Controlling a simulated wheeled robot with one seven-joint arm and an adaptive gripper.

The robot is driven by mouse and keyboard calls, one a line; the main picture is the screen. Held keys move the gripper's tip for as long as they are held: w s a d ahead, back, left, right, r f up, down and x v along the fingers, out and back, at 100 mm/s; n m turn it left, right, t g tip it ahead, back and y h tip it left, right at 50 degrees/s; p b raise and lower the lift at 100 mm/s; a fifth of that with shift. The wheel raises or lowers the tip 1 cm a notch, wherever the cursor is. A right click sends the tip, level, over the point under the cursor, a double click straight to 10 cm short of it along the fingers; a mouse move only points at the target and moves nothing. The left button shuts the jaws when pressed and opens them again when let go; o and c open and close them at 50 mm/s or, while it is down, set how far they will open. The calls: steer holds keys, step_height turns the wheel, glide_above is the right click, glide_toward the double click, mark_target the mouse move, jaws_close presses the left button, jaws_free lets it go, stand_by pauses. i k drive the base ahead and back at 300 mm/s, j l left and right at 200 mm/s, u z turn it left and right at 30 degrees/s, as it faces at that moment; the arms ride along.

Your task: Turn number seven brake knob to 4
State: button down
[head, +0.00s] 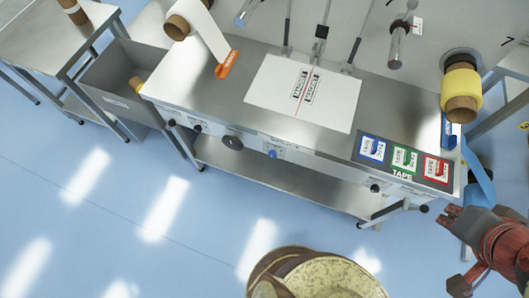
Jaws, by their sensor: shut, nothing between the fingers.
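The steel converter bench has knobs along its front face: a small black knob (197,128), a larger round black knob (232,143), a blue knob (272,154) and another black knob (375,188). Their labels are too small to read, so I cannot tell which knob is number seven or how it is set. My gripper (452,214) is at the lower right, in front of the bench's right end. It is shut and empty, apart from the knobs.
A printed sheet (270,95) and a tape label board (346,152) lie on the bench top. A grey bin (118,98) stands left. The blue floor in front is clear at left.

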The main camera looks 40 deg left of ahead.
mark_target(375, 188)
steer(key=u, duration=1.55)
steer(key=k+l+z, duration=0.1)
steer(key=z, duration=0.35)
steer(key=k+l+z, duration=0.1)
steer(key=z, duration=0.35)
steer(key=k+l, duration=0.1)
steer(key=k, duration=0.6)
